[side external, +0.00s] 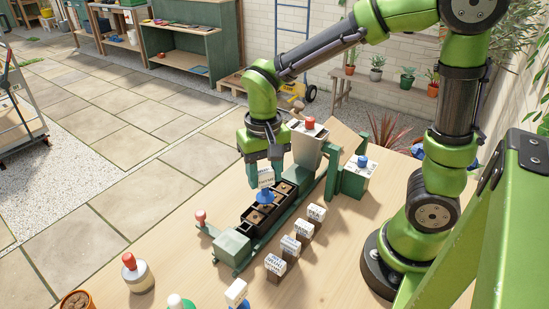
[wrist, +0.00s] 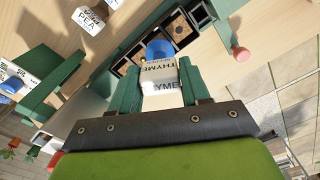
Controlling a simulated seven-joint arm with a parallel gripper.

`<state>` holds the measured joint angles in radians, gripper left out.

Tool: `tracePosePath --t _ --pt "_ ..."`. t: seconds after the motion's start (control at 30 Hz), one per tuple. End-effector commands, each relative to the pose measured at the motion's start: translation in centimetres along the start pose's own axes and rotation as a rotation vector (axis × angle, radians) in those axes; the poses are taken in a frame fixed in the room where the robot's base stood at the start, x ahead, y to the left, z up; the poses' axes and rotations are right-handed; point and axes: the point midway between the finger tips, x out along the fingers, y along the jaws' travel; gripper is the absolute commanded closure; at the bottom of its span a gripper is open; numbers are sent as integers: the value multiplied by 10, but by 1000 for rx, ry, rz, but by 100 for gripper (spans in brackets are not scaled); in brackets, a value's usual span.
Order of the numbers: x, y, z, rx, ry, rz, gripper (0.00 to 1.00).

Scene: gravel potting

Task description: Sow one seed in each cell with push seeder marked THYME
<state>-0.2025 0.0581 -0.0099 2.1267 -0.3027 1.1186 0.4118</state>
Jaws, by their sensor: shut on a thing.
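My gripper (side external: 265,168) is shut on a push seeder with a white block (side external: 265,177) and a blue lower end (side external: 265,196). In the wrist view the block (wrist: 158,72) reads THYME between the green fingers (wrist: 160,88), and the blue end (wrist: 159,48) points away from my gripper. The seeder is roughly upright over the black cell tray (side external: 252,225). I cannot tell whether it touches the tray. Brown soil with dark spots shows in the open cells. The tray also shows in the wrist view (wrist: 196,13). The cell under the seeder is partly hidden.
The tray lies in a green fixture with a box (side external: 232,246) at its near end and a grey hopper (side external: 306,148) behind. Several white labelled blocks (side external: 290,245) stand to its right; one reads PEA (wrist: 88,20). A red-knobbed bottle (side external: 137,275) and gravel pot (side external: 76,302) stand in front.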

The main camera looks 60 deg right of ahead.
Motion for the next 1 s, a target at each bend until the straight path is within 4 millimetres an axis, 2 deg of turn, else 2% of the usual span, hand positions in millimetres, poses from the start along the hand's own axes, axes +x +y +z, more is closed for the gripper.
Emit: tracePosePath --t 0.37,0.63,1.0 --pt "-5 0 0 -1 1 -1 76" --pt "-14 -32 18 -4 3 -3 76" --pt "8 -33 19 0 1 -2 76"
